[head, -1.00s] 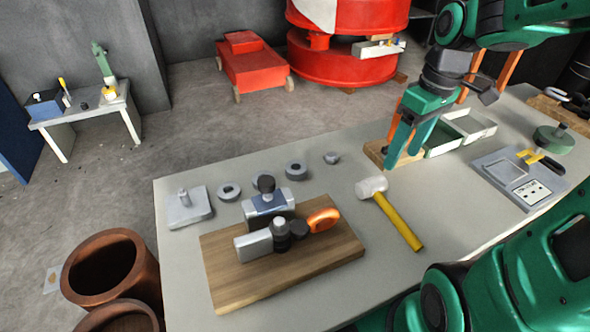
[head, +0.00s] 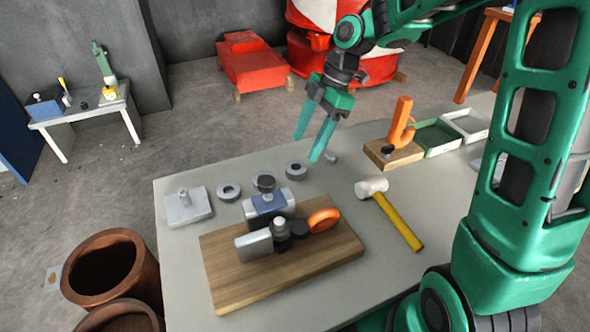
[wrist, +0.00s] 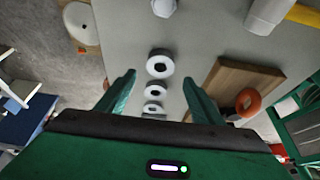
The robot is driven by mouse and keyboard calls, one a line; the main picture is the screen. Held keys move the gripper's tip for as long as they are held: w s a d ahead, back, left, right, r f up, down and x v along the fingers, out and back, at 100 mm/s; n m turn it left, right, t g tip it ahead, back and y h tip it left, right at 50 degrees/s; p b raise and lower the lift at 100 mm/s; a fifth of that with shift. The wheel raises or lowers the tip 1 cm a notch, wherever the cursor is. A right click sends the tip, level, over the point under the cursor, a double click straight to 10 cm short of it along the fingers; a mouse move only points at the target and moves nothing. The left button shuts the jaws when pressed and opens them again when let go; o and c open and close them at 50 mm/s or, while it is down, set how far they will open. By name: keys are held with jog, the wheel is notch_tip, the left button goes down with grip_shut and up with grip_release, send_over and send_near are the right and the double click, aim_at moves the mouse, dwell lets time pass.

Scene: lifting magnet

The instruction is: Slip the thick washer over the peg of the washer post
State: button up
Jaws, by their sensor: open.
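The washer post (head: 189,206) is a light grey plate with a short upright peg at the table's far left corner in the head view. Grey washers lie in a row right of it: one beside the post (head: 228,191), one further right (head: 296,171) and a small one (head: 331,158). I cannot tell for sure which is the thick one. My gripper (head: 307,149) is open and empty above the right part of this row, pointing down. In the wrist view a washer (wrist: 160,64) shows between the fingertips, apart from them. The peg bears no washer.
A mallet (head: 400,220) lies to the right. An orange hook (head: 402,120) on a block and open trays (head: 437,138) stand further right.

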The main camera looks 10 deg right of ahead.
aim_at(298, 162)
jog(key=shift+x, duration=3.55)
jog(key=shift+d+f, duration=0.1)
jog(key=shift+d, duration=0.1)
jog(key=c, duration=1.2)
